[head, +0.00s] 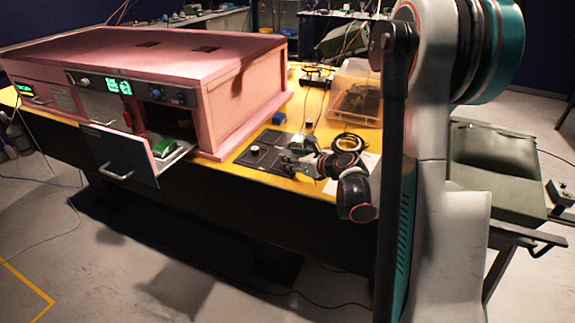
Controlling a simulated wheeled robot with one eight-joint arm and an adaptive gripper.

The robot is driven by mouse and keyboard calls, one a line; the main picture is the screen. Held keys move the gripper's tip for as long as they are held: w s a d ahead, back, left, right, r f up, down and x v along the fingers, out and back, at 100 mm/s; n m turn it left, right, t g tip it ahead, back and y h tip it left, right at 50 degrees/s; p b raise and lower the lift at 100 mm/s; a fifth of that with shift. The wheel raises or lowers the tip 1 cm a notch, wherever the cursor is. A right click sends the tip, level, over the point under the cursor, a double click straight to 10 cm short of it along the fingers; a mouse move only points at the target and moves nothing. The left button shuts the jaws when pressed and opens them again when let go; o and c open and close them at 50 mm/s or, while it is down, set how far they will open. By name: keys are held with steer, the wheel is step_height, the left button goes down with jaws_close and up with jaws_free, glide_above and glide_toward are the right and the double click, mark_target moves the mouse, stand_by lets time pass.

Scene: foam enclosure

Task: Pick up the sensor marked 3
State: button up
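No number 3 can be read at this size, so I cannot tell which object is the sensor marked 3. A small green-topped object (163,147) lies in the open drawer (121,155) of the pink foam enclosure (151,55). My gripper is low over the table, right of the enclosure. I cannot tell whether its fingers hold the green object or are only beside it.
A small pale round piece (255,150) sits on the dark panel. The open drawer juts out over the table's front edge. A padded green-grey seat (493,147) stands at right.

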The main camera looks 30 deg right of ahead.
steer(key=shift+x, duration=0.8)
steer(key=shift+d, duration=0.1)
steer(key=c, duration=0.8)
